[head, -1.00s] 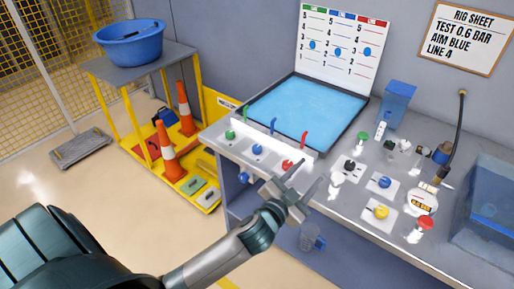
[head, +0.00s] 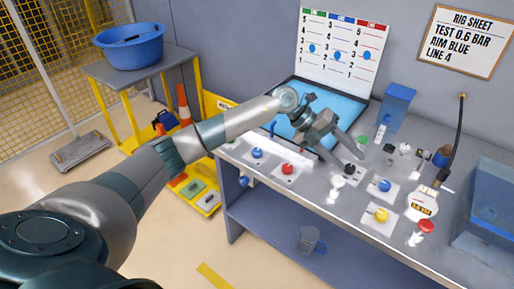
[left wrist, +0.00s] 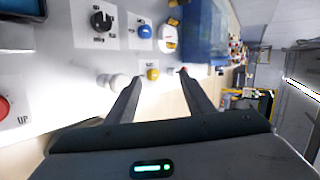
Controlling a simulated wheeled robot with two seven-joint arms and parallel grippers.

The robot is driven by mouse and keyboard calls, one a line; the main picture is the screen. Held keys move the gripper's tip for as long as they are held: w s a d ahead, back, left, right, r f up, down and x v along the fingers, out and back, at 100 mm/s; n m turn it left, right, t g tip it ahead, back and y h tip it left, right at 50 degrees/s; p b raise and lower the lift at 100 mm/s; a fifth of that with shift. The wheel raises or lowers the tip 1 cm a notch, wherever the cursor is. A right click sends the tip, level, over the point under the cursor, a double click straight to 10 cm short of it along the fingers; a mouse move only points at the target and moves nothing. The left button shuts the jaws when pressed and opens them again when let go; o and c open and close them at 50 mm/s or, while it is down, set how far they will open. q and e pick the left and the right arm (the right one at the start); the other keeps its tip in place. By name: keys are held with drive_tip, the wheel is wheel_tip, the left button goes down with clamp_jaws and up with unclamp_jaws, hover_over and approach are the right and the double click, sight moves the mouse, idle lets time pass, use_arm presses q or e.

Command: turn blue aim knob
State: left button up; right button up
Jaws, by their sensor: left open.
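A blue knob (head: 257,153) sits on a white plate at the bench's front left, beside a red knob (head: 287,169). Another blue knob (head: 385,186) sits on a plate to the right; it also shows in the left wrist view (left wrist: 144,31). I cannot tell from labels which is the aim knob. My left gripper (head: 348,160) is open and empty above the bench, between the red knob and the right-hand blue knob. In the left wrist view its fingers (left wrist: 159,76) are spread below a yellow knob (left wrist: 153,74). My right gripper is out of view.
A black knob (head: 349,170), a gauge (head: 423,206) and a red button (head: 426,226) share the bench. The blue tray (head: 352,123) lies behind my arm, with a marker board (head: 342,45) beyond. A clear tank (head: 490,215) stands at the right.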

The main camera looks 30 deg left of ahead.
use_arm(q)
drive_tip(key=w+a+r+n+g+y, duration=0.2)
drive_tip(key=a+y, duration=0.5)
drive_tip(key=a, duration=1.1)
wheel_tip(320, 180, up, 4)
drive_tip(key=f+n+y, duration=0.1)
drive_tip(key=n+y, duration=0.1)
drive_tip(key=y, duration=0.2)
hover_over(257, 150)
drive_tip(key=shift+s+r, duration=0.1)
drive_tip(key=shift+r, duration=0.1)
drive_tip(key=shift+f, duration=0.15)
wheel_tip(257, 150, down, 16)
drive_tip(key=p, duration=0.5)
drive_tip(key=shift+p, duration=0.4)
drive_tip(key=shift+f, duration=0.5)
